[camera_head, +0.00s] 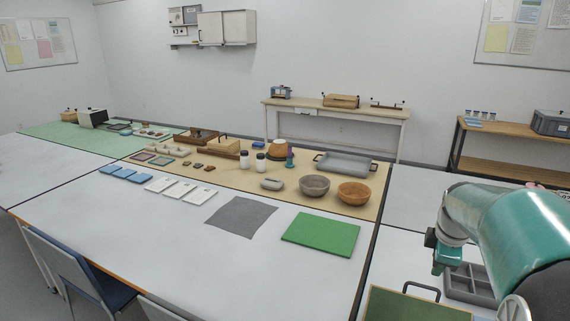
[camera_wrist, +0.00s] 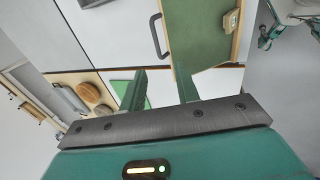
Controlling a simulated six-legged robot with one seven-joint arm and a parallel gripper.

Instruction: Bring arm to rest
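My arm, teal with grey joints, reaches in from the right of the head view. My gripper (camera_head: 440,256) hangs at its end, above the right-hand table, near a grey divided tray (camera_head: 466,288) and a green board with a dark handle (camera_head: 415,306). In the wrist view my gripper (camera_wrist: 160,82) has its two green fingers apart, with nothing between them. The green board (camera_wrist: 200,35) and its handle show beyond the fingers there. Part of the divided tray is hidden by my arm.
On the long table lie a green mat (camera_head: 321,234), a grey cloth (camera_head: 240,215), a wooden bowl (camera_head: 353,194), a grey bowl (camera_head: 314,186) and a grey tray (camera_head: 346,165). Chairs (camera_head: 75,270) stand at its front. The white table stretch left of the cloth's front is clear.

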